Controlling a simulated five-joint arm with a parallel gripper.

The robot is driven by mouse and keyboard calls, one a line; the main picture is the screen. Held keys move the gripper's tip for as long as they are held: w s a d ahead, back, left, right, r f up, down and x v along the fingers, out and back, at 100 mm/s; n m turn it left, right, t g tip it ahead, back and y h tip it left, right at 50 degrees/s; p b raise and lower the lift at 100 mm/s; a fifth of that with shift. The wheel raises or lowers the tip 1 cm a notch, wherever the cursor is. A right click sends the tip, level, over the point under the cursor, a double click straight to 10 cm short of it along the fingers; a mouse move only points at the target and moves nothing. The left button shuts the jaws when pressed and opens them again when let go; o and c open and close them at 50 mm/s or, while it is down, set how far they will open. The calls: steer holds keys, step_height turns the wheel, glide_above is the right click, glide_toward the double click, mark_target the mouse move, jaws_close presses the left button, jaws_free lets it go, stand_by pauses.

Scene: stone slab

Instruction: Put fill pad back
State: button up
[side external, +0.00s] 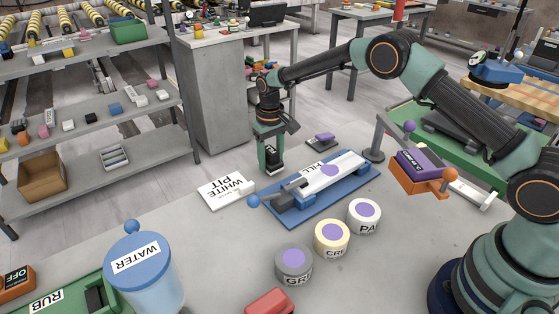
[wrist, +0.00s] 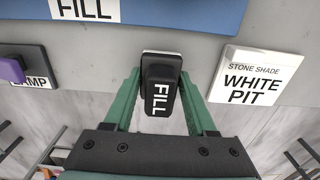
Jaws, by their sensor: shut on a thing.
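The fill pad, a black block with a pale base and the word FILL, is between my gripper's green fingers in the wrist view (wrist: 161,92). My gripper (side external: 271,158) is shut on it, upright near the far edge of the grey slab. In the side view the pad (side external: 272,156) shows small and partly covered by the fingers. I cannot tell whether its base touches the surface. A white FILL plate (side external: 328,180) lies on a blue board (side external: 307,207) to the right of the gripper.
A white WHITE PIT tile (side external: 227,193) lies left of my gripper. A small purple-topped lamp block (side external: 320,139) is behind the blue board. Several labelled round pots, including a grey one (side external: 294,261), stand in front. A blue WATER jar (side external: 143,275) is at front left.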

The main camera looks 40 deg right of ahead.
steer(key=shift+f, duration=0.35)
steer(key=shift+f, duration=0.15)
steer(key=o, duration=1.3)
